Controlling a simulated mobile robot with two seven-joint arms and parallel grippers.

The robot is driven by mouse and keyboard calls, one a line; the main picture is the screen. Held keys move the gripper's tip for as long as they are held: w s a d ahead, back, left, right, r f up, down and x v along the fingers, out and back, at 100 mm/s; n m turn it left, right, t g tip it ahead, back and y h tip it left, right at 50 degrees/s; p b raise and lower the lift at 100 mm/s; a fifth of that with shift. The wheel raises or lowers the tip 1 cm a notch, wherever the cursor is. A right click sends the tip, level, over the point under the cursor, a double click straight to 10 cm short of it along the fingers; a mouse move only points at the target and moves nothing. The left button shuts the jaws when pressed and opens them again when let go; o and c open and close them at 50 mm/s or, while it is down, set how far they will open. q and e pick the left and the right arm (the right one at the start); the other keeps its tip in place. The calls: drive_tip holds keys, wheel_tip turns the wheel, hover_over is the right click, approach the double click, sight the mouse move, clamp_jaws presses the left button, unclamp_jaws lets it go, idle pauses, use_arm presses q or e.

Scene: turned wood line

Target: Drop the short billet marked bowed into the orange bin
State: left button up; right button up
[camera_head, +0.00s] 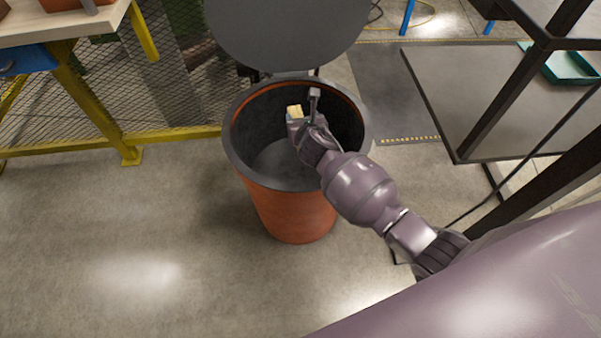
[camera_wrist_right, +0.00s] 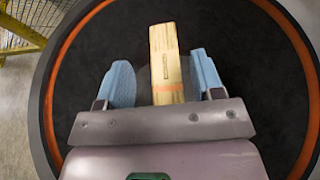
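The orange bin (camera_head: 293,215) stands open on the floor, with a dark inside and its round grey lid raised behind it. My right gripper (camera_head: 297,119) is over the bin's mouth, pointing down into it. The short billet (camera_head: 294,111) is pale wood and shows at the gripper's tip. In the right wrist view the billet (camera_wrist_right: 164,55) lies between the two blue fingers, with a visible gap on each side, so the fingers are open. It bears a small dark mark, too small to read, and an orange band. My left gripper is out of view.
A yellow-framed mesh fence (camera_head: 180,137) stands behind and left of the bin. A wooden-topped table (camera_head: 60,27) is at the upper left. A dark-framed rack (camera_head: 490,110) with a green tray (camera_head: 565,66) is at the right. The floor left of the bin is clear.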

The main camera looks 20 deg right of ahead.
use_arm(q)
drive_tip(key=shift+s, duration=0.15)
use_arm(e)
drive_tip(key=shift+o, duration=1)
drive_tip(key=shift+s, duration=0.1)
drive_tip(key=shift+s+r, duration=0.25)
use_arm(q)
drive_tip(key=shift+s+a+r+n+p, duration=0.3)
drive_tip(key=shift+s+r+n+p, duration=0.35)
drive_tip(key=shift+p, duration=1.4)
use_arm(e)
drive_tip(key=v, duration=1)
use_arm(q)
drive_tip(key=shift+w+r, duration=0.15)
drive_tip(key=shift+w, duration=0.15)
use_arm(e)
drive_tip(key=shift+f, duration=0.1)
